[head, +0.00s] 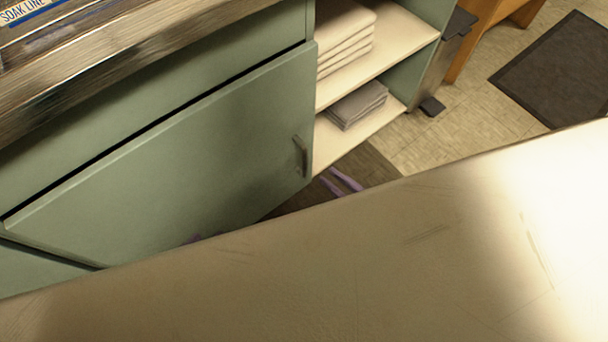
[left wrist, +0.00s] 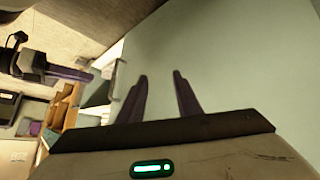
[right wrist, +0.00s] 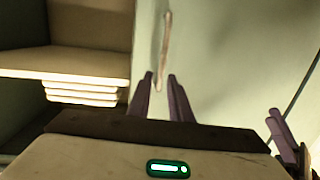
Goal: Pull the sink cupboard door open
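The green sink cupboard door (head: 190,165) looks shut, with an upright bar handle (head: 300,157) near its right edge. My right gripper (head: 328,174) is just below and right of the handle in the head view, its purple fingers apart and empty. In the right wrist view the handle (right wrist: 165,45) runs down to between the fingertips; I cannot tell whether it lies between them or beyond. My left gripper (left wrist: 160,73) is open and empty, facing the door. The handle (left wrist: 117,78) is left of its fingers. In the head view, my arm mostly hides the left gripper.
Open shelves (head: 375,65) with folded white cloths stand right of the door. A grey pedal bin (head: 447,55) and a wooden piece (head: 495,30) are beyond. A dark mat (head: 560,70) lies on the tiled floor. A counter edge (head: 110,60) overhangs the cupboard.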

